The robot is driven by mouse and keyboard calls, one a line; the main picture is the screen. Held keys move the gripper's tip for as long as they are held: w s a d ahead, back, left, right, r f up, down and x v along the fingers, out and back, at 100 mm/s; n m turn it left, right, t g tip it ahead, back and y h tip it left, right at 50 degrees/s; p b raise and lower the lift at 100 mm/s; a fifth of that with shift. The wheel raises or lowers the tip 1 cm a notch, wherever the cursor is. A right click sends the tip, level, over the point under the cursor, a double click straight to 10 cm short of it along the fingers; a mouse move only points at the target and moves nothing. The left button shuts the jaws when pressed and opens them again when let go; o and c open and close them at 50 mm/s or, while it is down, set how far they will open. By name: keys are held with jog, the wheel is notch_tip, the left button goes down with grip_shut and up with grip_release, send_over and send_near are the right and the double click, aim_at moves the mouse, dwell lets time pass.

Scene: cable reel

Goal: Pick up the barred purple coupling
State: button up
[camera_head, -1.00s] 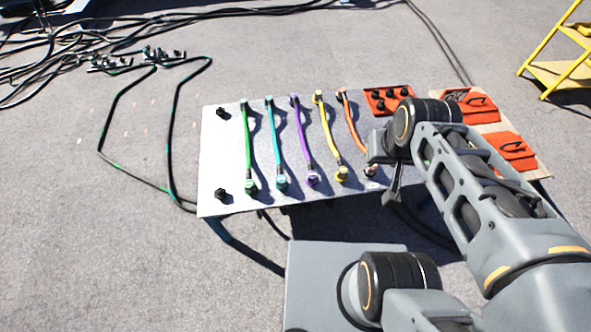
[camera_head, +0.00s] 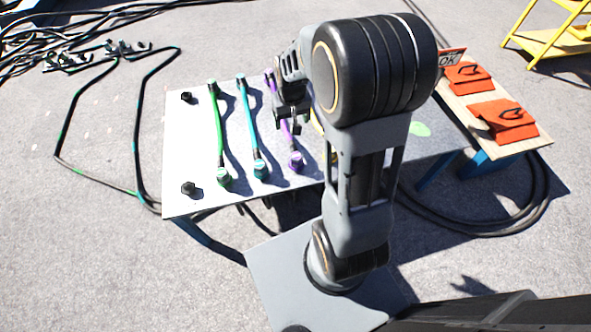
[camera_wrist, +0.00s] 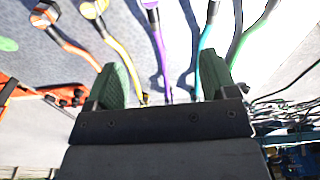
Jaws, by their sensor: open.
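The purple cable (camera_head: 286,128) lies on the pale table, with a purple coupling (camera_head: 296,162) at its near end. Its far end is partly hidden behind my arm. I cannot make out bars on it at this size. My gripper (camera_head: 289,118) is over the purple cable's middle to far part in the head view. In the wrist view my gripper (camera_wrist: 164,80) is open and empty, its two green-padded fingers apart. The purple cable (camera_wrist: 161,52) runs between and beyond them, apart from both, with its purple end (camera_wrist: 150,4) cut by the top edge.
A teal cable (camera_head: 250,120) and a green cable (camera_head: 218,130) lie to the left. Yellow (camera_wrist: 118,45) and orange (camera_wrist: 75,48) cables lie beside the purple in the wrist view. Black knobs (camera_head: 188,188) stand at the table's left. Red pouches (camera_head: 502,118) lie at the right.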

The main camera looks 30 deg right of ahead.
jog(key=g+b, duration=0.1)
jog(key=b, duration=0.2)
send_near(296, 155)
notch_tip(296, 155, down, 6)
jog(key=shift+w+d+f+b, duration=0.1)
jog(key=shift+f+b, duration=0.05)
jog(key=shift+b, duration=1)
jog(key=shift+f+b, duration=1)
jog(key=shift+f, duration=2.1)
jog(key=shift+c, duration=0.4)
jog(key=shift+r, duration=0.1)
jog(key=c, duration=1)
